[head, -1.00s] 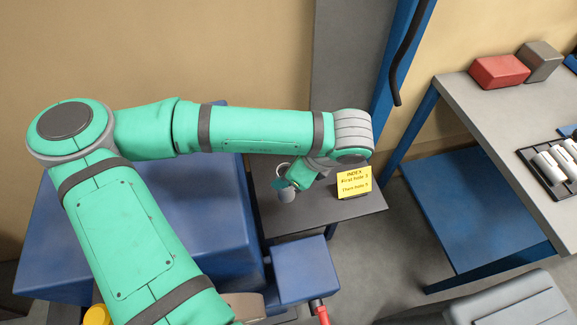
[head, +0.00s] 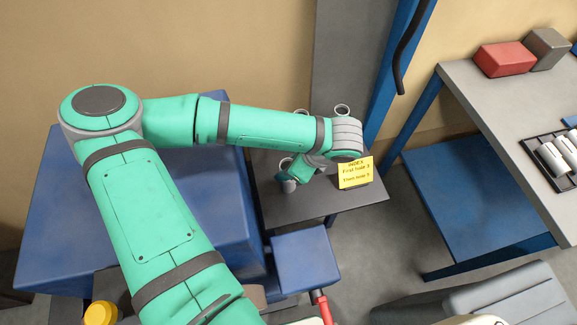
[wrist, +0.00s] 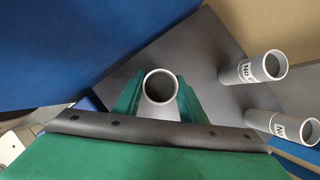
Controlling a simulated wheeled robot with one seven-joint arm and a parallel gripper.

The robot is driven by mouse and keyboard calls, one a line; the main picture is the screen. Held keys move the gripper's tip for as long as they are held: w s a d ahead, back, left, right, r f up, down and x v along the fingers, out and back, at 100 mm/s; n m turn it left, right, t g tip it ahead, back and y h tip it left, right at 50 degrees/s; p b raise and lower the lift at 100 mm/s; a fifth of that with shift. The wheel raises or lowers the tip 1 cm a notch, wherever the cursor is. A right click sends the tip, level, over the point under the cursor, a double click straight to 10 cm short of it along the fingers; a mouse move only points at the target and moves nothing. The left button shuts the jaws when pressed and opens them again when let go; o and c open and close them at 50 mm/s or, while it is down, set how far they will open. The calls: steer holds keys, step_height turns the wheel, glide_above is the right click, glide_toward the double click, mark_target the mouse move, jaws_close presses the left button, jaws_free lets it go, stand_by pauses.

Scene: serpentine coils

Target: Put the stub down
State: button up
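The stub is a plain grey open tube (wrist: 161,88), upright between the two green fingers in the wrist view. In the head view its lower part (head: 289,186) shows below my gripper (head: 303,172), over the left part of a small dark grey table (head: 325,205). The fingers lie against both sides of the stub, and my gripper (wrist: 161,105) looks shut on it. Whether the stub's lower end touches the table is hidden. A yellow card (head: 355,172) headed INDEX stands to the right; it appears to read "First hole 3, Then hole 5".
Two other grey tubes with labels starting "No" stand on the right in the wrist view, an upper one (wrist: 240,72) and a lower one (wrist: 270,122). A blue frame (head: 402,60) rises behind. A grey workbench (head: 500,125) with white cylinders in a dark tray stands right.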

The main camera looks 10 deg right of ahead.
steer(key=o, duration=0.4)
steer(key=shift+v, duration=6)
steer(key=shift+w+a, duration=0.1)
